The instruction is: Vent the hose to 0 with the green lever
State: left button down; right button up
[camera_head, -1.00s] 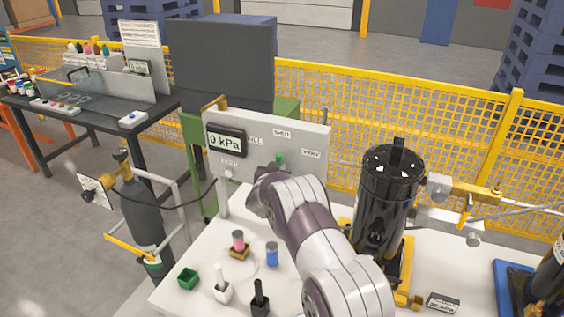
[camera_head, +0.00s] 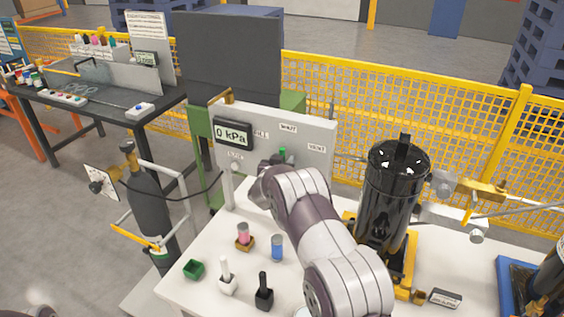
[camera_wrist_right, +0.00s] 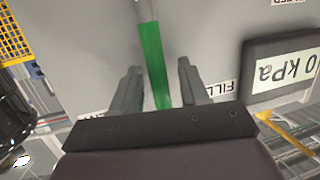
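The green lever (camera_head: 282,152) stands out from the white panel (camera_head: 310,130), near the WAIT label and between FILL and VENT. The panel's display (camera_head: 233,134) reads 0 kPa. In the right wrist view the green lever (camera_wrist_right: 153,62) lies between the two fingers of my right gripper (camera_wrist_right: 158,88), with a gap visible on each side. That gripper is open, and the view is turned so FILL is at the right. In the head view my right arm hides most of this gripper. A thin black hose (camera_head: 195,196) runs from the gas bottle (camera_head: 150,215) towards the panel. My left gripper is out of view.
A black compressor (camera_head: 392,195) stands on a yellow base right of my right arm. A pink-topped part (camera_head: 243,233), a blue cylinder (camera_head: 277,247), a green box (camera_head: 194,270) and two brush-like items are on the white table. A yellow fence (camera_head: 430,120) runs behind.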

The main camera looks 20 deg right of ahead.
jog(key=b+v, duration=0.3)
jog(key=v, duration=0.9)
jog(key=shift+s+a, duration=0.25)
jog(key=shift+a, duration=0.05)
jog(key=shift+r, duration=0.1)
